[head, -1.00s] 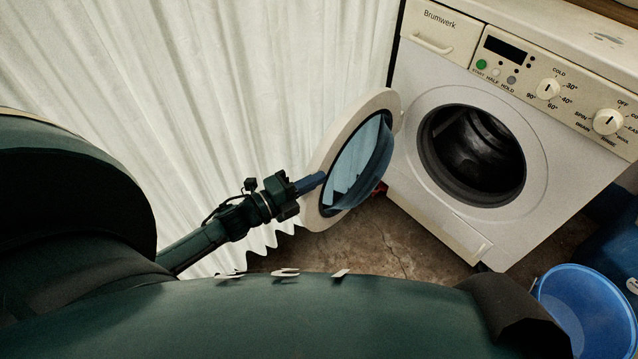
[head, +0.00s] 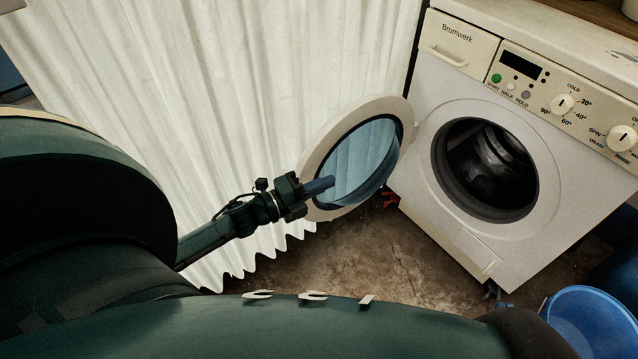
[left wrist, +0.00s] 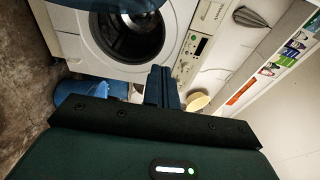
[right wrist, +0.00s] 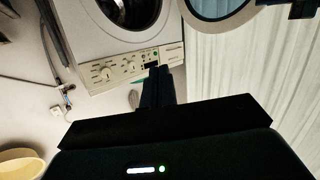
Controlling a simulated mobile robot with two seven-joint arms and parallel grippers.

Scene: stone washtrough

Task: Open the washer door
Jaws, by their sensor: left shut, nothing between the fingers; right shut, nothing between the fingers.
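The washer (head: 465,235) is white, with its dark round drum opening (head: 487,170) uncovered. Its round door (head: 325,148), a pale ring with blue glass, stands swung wide open on the left, by the curtain. My left gripper (head: 322,185) is shut and empty, its fingertips overlapping the door's lower left rim and glass; I cannot tell whether they touch. The left wrist view shows its closed fingers (left wrist: 163,85) with the washer behind. My right gripper (right wrist: 157,85) is shut and empty in the right wrist view, away from the door (right wrist: 215,10), and is outside the head view.
A white pleated curtain (head: 230,90) hangs left of the washer, close behind the door. A blue bucket (head: 590,322) stands on the floor at the lower right. Bare brown floor (head: 370,255) lies in front of the washer. A cream basin (right wrist: 22,166) shows in the right wrist view.

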